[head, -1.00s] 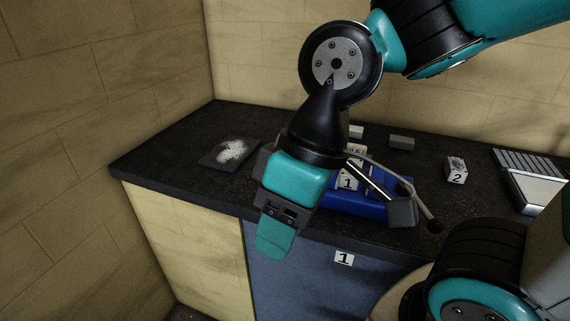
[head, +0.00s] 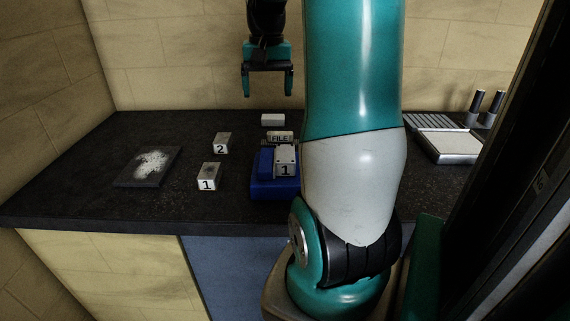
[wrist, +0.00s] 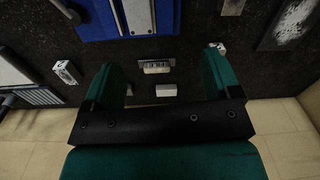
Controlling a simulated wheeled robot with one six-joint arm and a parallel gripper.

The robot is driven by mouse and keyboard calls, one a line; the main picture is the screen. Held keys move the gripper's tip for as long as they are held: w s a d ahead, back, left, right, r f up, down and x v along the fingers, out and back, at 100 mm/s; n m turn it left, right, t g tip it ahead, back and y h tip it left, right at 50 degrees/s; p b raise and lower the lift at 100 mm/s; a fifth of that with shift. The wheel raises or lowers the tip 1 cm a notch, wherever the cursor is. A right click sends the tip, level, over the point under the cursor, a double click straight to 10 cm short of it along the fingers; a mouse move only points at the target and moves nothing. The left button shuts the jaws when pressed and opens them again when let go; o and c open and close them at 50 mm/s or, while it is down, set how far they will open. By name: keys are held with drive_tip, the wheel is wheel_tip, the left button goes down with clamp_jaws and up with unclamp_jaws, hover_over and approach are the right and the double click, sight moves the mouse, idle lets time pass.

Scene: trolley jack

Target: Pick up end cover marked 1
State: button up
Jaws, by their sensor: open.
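A small pale block marked 1 (head: 209,178) stands on the dark worktop, left of a blue fixture (head: 272,188). A similar block marked 2 (head: 221,143) stands behind it. A grey piece also marked 1 (head: 285,161) sits in the blue fixture; I cannot tell which 1 is the end cover. My gripper (head: 267,92) is open and empty, pointing down, high above the back of the worktop. In the wrist view, a FILE-labelled block (wrist: 156,67) and a white block (wrist: 166,90) appear between the fingers, below them.
A dark plate with a white patch (head: 147,166) lies at the left. A ribbed tray (head: 446,147) and two dark upright handles (head: 482,105) are at the right. Another small block (wrist: 66,72) shows in the wrist view. The back wall is close behind my gripper. My arm hides the worktop's middle right.

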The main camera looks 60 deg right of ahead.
drive_tip(key=s+d+m, duration=0.1)
drive_tip(key=s+d, duration=0.1)
drive_tip(key=d, duration=0.1)
drive_tip(key=p, duration=0.2)
hover_over(285, 153)
drive_tip(key=shift+m, duration=0.3)
drive_tip(key=f, duration=1.1)
drive_tip(key=shift+w+f, duration=0.3)
drive_tip(key=shift+s+d+f+p, duration=0.1)
drive_tip(key=shift+f+p, duration=0.1)
drive_tip(key=shift+f, duration=0.75)
drive_tip(key=shift+s+a+f+p, duration=0.1)
drive_tip(key=shift+s+f+p, duration=0.05)
drive_tip(key=shift+f, duration=0.85)
drive_tip(key=shift+s+d+f+p, duration=0.1)
drive_tip(key=shift+f+p, duration=0.1)
drive_tip(key=shift+f, duration=0.75)
drive_tip(key=c, duration=1.4)
